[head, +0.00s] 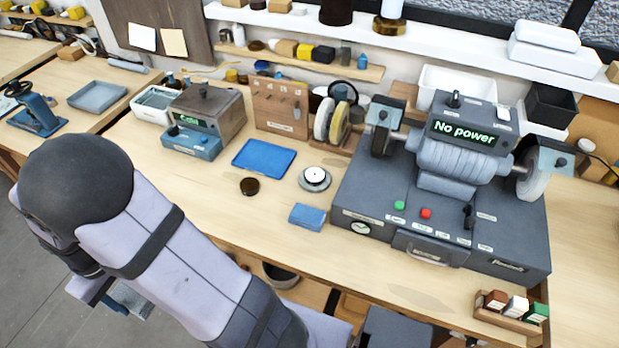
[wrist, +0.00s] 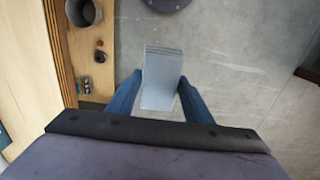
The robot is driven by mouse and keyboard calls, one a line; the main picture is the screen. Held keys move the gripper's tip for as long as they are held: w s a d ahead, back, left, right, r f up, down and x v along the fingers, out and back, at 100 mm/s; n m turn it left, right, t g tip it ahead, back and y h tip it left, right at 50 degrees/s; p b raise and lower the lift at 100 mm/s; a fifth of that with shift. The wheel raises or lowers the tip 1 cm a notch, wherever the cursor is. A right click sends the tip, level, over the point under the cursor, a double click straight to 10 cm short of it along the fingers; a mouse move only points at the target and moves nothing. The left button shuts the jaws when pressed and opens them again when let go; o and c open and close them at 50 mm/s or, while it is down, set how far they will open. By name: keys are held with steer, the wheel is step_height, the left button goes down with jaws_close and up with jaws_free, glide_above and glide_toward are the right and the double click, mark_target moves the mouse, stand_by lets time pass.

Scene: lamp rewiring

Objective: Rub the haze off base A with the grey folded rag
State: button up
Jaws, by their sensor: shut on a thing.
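My gripper (wrist: 160,82) shows in the wrist view, its two blue fingers shut on the grey folded rag (wrist: 161,66). The rag hangs over the grey floor, off the bench's edge. In the head view a bit of the rag (head: 130,297) shows below my arm, and my arm hides most of the gripper. A round silvery base with a white centre (head: 315,178) lies flat on the bench. It looks like base A, but I cannot read a label on it. My gripper is well apart from it. Whether haze is on it is too small to tell.
A blue mat (head: 263,159), a small dark disc (head: 249,187) and a blue block-like thing (head: 307,216) lie near the base. A large grinder (head: 450,160) reading "No power" stands to the right. A bin (wrist: 84,12) sits below the bench.

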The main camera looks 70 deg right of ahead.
steer(key=w+d+r+m+p, duration=0.1)
steer(key=w+d+m, duration=0.1)
steer(key=d, duration=0.6)
steer(key=w+d+m+p, duration=0.1)
steer(key=w+d+m, duration=0.1)
steer(key=d, duration=0.6)
steer(key=s+d+r+m+p, duration=0.1)
steer(key=s+d+m, duration=0.15)
steer(key=d, duration=0.85)
steer(key=s+d+m, duration=0.2)
steer(key=s+d, duration=0.1)
steer(key=d, duration=0.7)
steer(key=r+m+p, duration=0.1)
steer(key=m+p, duration=0.1)
steer(key=m, duration=0.3)
glide_above(315, 174)
steer(key=shift+f, duration=0.15)
steer(key=shift+f+b, duration=1.5)
steer(key=shift+f, duration=0.4)
